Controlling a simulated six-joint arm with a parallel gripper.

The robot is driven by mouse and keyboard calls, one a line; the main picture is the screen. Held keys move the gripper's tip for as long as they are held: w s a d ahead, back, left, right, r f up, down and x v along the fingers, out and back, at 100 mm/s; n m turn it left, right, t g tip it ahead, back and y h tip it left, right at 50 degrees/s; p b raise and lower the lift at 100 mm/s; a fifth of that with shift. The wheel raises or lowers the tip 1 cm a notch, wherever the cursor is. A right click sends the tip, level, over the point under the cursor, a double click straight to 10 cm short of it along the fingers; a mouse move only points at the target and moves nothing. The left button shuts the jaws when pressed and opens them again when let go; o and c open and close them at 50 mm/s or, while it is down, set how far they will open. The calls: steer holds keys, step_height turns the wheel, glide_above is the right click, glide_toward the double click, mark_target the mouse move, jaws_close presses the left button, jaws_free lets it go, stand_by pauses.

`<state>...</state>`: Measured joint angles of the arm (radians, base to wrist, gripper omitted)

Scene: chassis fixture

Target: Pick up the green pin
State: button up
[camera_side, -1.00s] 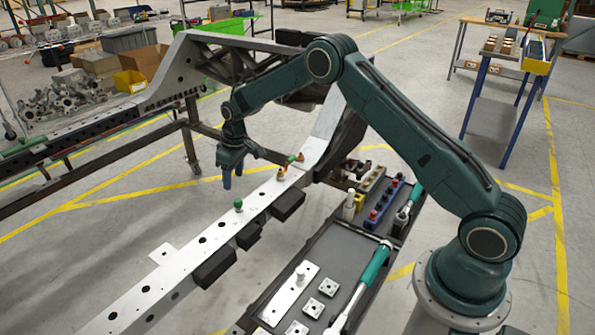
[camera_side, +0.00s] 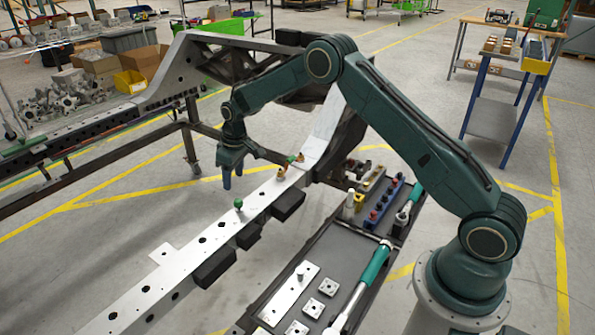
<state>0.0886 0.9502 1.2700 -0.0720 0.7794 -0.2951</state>
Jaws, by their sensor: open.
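A green pin (camera_side: 238,204) with a round head stands upright on the silver chassis rail (camera_side: 190,248), near the rail's middle. A second small green piece (camera_side: 291,160) sits farther up the rail beside brass-coloured fittings (camera_side: 281,172). My gripper (camera_side: 230,180) points down, above and slightly left of the first pin in the picture. Its fingers are open with nothing visible between them, apart from the pin. How far it stands from the pin in depth is hard to tell.
A dark tray (camera_side: 342,258) right of the rail holds a green-handled tool (camera_side: 374,264), square metal plates (camera_side: 327,287) and a blue rack (camera_side: 384,203). Black blocks (camera_side: 288,204) jut from the rail's side. The raised chassis part (camera_side: 190,65) stands behind my gripper.

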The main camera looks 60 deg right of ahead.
mark_target(239, 200)
steer(key=m, duration=0.4)
steer(key=d+m, duration=0.1)
steer(key=m, duration=0.1)
steer(key=shift+s+d+r+y, duration=0.1)
steer(key=shift+s+r+y, duration=0.15)
steer(key=shift+s+y, duration=0.1)
steer(key=s+d+m, duration=0.1)
steer(key=m, duration=0.7)
steer(key=s+r+m+t+y, duration=0.1)
steer(key=m, duration=0.7)
steer(key=s+d+r+m+y, duration=0.1)
steer(key=m, duration=0.7)
steer(key=shift+s+d+r, duration=0.15)
steer(key=shift+s+d, duration=0.05)
steer(key=shift+d, duration=0.1)
steer(key=shift+x, duration=4.35)
steer(key=shift+w, duration=0.15)
